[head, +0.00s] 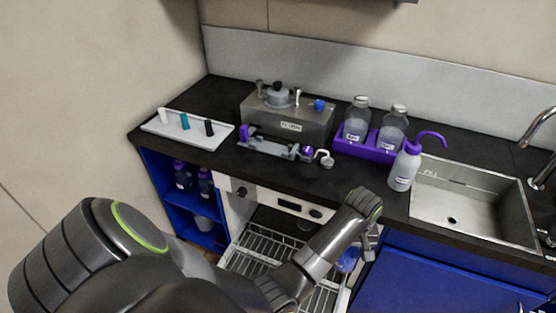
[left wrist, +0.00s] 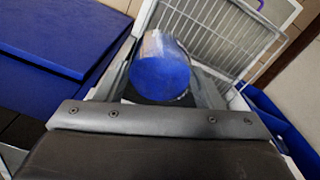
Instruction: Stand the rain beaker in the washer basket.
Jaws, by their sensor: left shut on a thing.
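My left gripper (head: 362,250) points down at the right side of the open washer, partly hidden by its own wrist. It is shut on the rain beaker (head: 347,260), a clear vessel with a blue end. In the left wrist view the beaker (left wrist: 160,76) shows its round blue face between the fingers. The washer basket (head: 257,246) is a wire rack pulled out at the front of the washer, partly behind my arm. The beaker is at its right edge; I cannot tell whether they touch. The basket (left wrist: 218,32) lies beyond the beaker in the left wrist view. My right gripper is not in view.
The washer front (head: 290,207) stands under the black counter. A blue open shelf (head: 190,210) is left of the basket and a blue cabinet (head: 440,275) is right. A wash bottle (head: 402,170) stands near the counter edge beside the sink (head: 470,207). The visible basket wires look bare.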

